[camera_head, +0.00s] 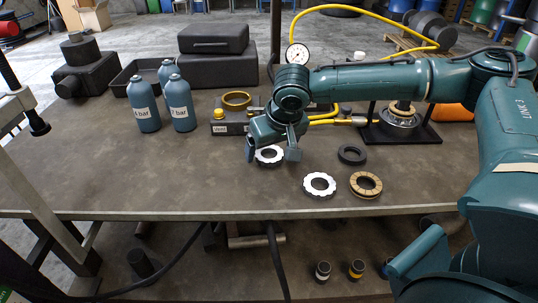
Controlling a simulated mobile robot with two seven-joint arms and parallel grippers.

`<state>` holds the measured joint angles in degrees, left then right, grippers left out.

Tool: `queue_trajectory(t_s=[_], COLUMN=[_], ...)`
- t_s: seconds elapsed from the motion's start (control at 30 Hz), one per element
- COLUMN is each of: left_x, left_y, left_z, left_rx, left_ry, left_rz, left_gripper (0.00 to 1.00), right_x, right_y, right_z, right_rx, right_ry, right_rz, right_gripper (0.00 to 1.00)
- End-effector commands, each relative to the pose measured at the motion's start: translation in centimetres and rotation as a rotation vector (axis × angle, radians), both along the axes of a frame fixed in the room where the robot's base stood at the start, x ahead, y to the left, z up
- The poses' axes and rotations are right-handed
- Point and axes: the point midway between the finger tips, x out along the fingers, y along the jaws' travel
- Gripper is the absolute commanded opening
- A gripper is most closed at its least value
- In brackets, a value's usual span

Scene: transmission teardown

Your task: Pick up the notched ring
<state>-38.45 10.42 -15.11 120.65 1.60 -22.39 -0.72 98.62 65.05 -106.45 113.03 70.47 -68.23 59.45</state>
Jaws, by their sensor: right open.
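Two white rings with notched outer edges lie flat on the table: one (267,161) at the middle, partly hidden by my gripper, and one (310,188) nearer the front edge. I cannot tell which one the task means. A tan ring with dark segments (366,195) lies to the right of the front one. A plain black ring (352,154) lies behind it. My right gripper (271,154) is open, pointing down, with its fingers either side of the middle white ring. I cannot tell whether they touch it. My left gripper is not in view.
The dark table (150,190) is clear at the front left. Blue bottles (143,107) stand at the back left. A block with a brass ring (229,122) and yellow hose (325,117) lies behind my gripper. A black stand (400,130) stands at the back right.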

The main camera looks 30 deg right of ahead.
Motion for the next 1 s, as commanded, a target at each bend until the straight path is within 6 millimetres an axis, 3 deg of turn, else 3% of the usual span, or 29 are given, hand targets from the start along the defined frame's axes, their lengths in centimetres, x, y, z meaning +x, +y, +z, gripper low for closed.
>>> queue_trajectory(t_s=[0.1,0.37,1.0], left_x=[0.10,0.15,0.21], left_y=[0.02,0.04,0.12], left_z=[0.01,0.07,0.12], left_rx=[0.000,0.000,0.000], left_ry=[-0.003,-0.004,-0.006], left_rz=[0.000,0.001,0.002], left_gripper=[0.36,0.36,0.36], right_x=[0.37,0.42,0.39], right_y=[-0.07,-0.06,-0.07], right_z=[-0.95,-1.06,-1.05], right_rx=[-0.001,0.001,0.001], right_ry=[0.000,-0.001,0.000], right_rz=[0.000,0.000,0.000], right_gripper=[0.86,0.85,0.32])
